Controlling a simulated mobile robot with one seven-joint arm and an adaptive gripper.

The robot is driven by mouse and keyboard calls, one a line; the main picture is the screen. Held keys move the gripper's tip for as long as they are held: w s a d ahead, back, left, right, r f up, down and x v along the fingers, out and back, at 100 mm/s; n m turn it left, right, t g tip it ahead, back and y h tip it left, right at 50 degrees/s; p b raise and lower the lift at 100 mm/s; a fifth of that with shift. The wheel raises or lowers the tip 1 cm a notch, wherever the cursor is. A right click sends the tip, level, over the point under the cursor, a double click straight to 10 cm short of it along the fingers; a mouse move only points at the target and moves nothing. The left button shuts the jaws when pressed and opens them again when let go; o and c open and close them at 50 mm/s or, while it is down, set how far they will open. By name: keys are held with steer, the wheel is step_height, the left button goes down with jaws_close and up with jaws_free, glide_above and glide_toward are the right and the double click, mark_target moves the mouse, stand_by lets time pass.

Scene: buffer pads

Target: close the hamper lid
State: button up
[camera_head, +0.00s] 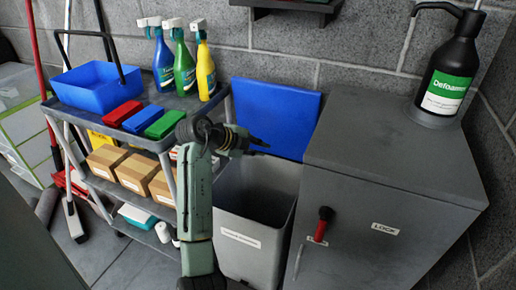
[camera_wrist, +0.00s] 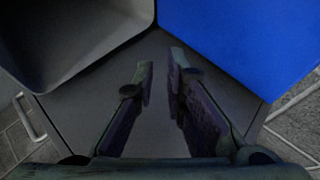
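The hamper is a grey bin (camera_head: 238,225) with a white label on its front, between the cart and the cabinet. Its blue lid (camera_head: 275,112) is raised, standing upright against the wall behind the dark open bin. My gripper (camera_head: 258,147) is above the bin's back left part, in front of the lid, pointing right. In the wrist view, my fingers (camera_wrist: 161,72) are apart with a narrow empty gap between them. The bin (camera_wrist: 75,45) fills the upper left there and the blue lid (camera_wrist: 240,45) the upper right. I cannot tell whether a finger touches the lid.
A grey cabinet (camera_head: 385,150) with a red handle stands close on the right, a black bottle (camera_head: 448,70) on top. A cart (camera_head: 150,135) on the left carries a blue bucket (camera_head: 95,87), spray bottles, pads and boxes. A dark shelf (camera_head: 290,8) is on the wall above.

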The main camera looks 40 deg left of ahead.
jaws_close()
steer(key=shift+c, duration=0.5)
jaws_free()
steer(key=o, duration=0.8)
steer(key=shift+o, duration=0.2)
steer(key=v, duration=1.2)
